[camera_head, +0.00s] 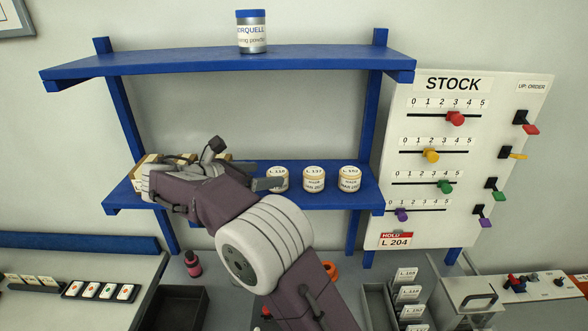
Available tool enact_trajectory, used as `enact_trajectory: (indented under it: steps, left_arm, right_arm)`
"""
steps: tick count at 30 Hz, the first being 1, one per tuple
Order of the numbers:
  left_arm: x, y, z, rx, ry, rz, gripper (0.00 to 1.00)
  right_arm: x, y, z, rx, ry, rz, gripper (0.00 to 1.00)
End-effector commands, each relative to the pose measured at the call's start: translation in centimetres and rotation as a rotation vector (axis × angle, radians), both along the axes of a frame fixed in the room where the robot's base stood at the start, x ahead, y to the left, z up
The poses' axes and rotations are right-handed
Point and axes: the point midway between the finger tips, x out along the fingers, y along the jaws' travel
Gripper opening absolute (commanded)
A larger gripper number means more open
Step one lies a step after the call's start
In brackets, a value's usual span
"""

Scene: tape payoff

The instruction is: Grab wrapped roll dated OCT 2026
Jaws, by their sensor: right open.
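Three white wrapped rolls with lot labels stand in a row on the lower blue shelf (360,205): a left roll (279,174), a middle roll (314,179) and a right roll (349,179). Their date lines are too small to read surely. My right gripper (245,164) is open at this shelf, to the left of the rolls. One dark finger reaches in front of the left roll's left edge; I cannot tell if it touches. My right arm hides the shelf's left middle. My left gripper is not in view.
Tan blocks (150,159) show behind my wrist. A blue-lidded can (251,32) stands on the upper shelf. The STOCK board (425,150) with sliders is at the right.

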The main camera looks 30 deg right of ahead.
Motion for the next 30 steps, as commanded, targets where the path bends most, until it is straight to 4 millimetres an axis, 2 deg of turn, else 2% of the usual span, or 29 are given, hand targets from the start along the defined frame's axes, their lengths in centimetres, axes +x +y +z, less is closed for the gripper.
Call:
enact_trajectory:
  steps: [6,12,19,22,28,30]
  left_arm:
    - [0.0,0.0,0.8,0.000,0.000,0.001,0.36]
    - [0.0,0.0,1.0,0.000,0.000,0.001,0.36]
    - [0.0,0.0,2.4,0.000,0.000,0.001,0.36]
    - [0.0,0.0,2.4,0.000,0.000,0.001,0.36]
    - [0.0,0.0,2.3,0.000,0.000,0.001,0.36]
    - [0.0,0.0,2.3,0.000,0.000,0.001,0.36]
  right_arm:
    - [0.7,-2.9,-1.2,-0.001,0.002,-0.003,0.77]
    - [0.8,-3.7,-1.7,-0.001,0.002,-0.002,0.77]
    - [1.3,-7.0,-3.8,0.001,0.002,-0.004,0.77]
    - [1.5,-7.7,-4.2,0.001,0.002,-0.001,0.77]
    - [1.6,-7.7,-4.4,0.001,0.000,0.000,0.77]
    - [1.6,-7.7,-4.3,0.002,0.001,-0.001,0.58]
